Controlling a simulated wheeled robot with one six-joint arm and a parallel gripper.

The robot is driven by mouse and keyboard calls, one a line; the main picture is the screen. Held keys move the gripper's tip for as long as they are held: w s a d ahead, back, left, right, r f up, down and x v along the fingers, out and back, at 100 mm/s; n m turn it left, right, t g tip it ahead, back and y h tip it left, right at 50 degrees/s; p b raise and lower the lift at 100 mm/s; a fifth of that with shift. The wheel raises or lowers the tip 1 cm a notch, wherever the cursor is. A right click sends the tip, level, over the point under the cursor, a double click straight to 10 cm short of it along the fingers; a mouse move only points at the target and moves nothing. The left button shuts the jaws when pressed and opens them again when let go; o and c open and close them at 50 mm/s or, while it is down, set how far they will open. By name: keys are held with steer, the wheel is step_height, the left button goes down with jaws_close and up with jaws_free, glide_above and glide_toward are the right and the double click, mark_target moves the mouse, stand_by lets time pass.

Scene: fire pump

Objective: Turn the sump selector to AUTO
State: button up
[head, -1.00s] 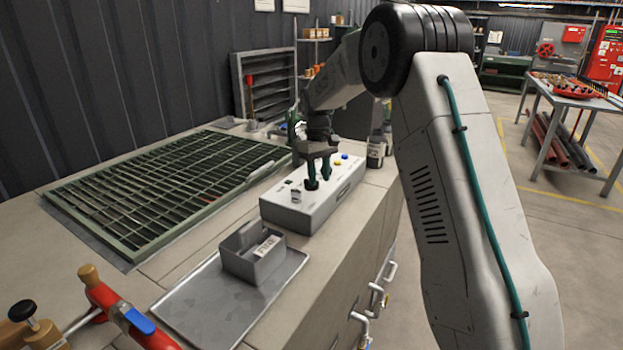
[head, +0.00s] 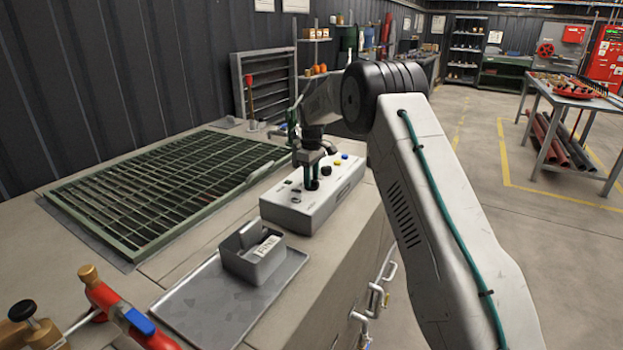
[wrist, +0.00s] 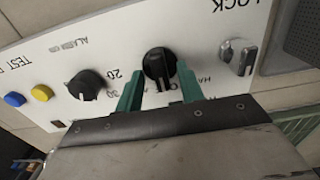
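The pale grey control box (head: 320,210) stands on the bench, with knobs and buttons on top. In the wrist view a black selector knob (wrist: 158,66) stands on its white panel (wrist: 120,50). Part of a label, like "HA", shows to its right; other lettering is hidden by my gripper, so I cannot read AUTO. My gripper (wrist: 158,90) has its two green fingers on either side of this knob, with small gaps showing. In the head view my gripper (head: 312,178) is low over the box, fingers pointing down.
A black dial (wrist: 86,85), a blue button (wrist: 15,99) and a yellow button (wrist: 42,93) lie left of the knob. A silver switch (wrist: 240,58) lies right, near "LOCK". A metal tray (head: 190,305) with a grey bin (head: 240,268) and a green grating (head: 150,190) are nearby.

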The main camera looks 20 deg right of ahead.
steer(key=shift+f, duration=0.35)
jaws_close()
steer(key=shift+m, duration=0.3)
steer(key=m, duration=0.5)
steer(key=shift+m, duration=0.3)
steer(key=m, duration=0.5)
steer(key=shift+m, duration=0.3)
